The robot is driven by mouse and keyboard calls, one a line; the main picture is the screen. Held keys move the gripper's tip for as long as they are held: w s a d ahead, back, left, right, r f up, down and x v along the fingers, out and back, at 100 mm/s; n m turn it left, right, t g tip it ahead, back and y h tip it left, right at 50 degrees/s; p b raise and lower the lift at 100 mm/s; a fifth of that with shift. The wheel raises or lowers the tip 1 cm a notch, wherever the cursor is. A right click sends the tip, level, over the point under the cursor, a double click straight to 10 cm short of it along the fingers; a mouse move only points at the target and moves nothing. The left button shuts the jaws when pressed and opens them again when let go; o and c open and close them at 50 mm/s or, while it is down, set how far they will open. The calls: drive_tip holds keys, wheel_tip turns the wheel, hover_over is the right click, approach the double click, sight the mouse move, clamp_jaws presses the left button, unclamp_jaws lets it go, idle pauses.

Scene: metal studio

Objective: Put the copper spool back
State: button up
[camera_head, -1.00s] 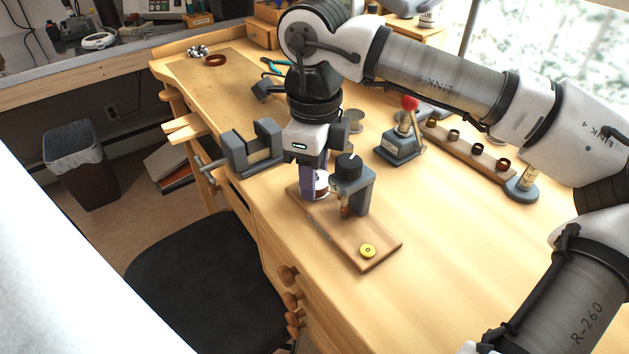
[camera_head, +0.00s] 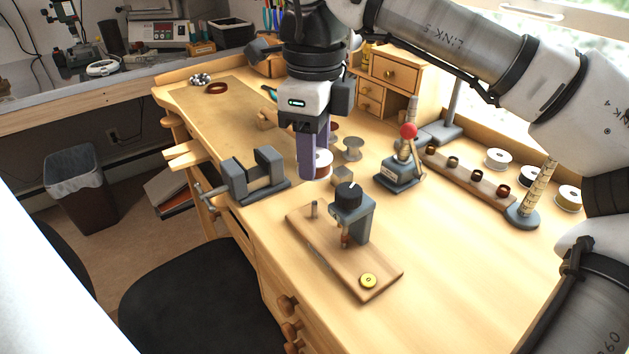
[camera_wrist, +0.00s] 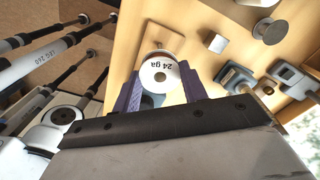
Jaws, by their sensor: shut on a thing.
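My gripper (camera_head: 308,168) has purple fingers and is shut on the copper spool (camera_head: 324,161), holding it in the air above the bench. The spool has a white face, which reads "24 ga" in the wrist view (camera_wrist: 160,75); its wire is mostly hidden. Below and in front is a wooden board (camera_head: 342,262) with a short bare upright peg (camera_head: 314,209), a grey post with a black knob (camera_head: 350,198) and a yellow disc (camera_head: 368,281). Other white-faced spools, one at the back right (camera_head: 498,156) and one with yellowish wire (camera_head: 568,196), stand on the bench.
A grey vise (camera_head: 252,174) stands left of my gripper. A grey spool-shaped piece (camera_head: 352,149) and a red-knobbed press (camera_head: 400,170) stand to the right. A wooden rack (camera_head: 470,176) holds several small coils. The bench's front right is clear.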

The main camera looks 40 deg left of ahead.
wheel_tip(320, 180, up, 11)
drive_tip(key=p, duration=0.2)
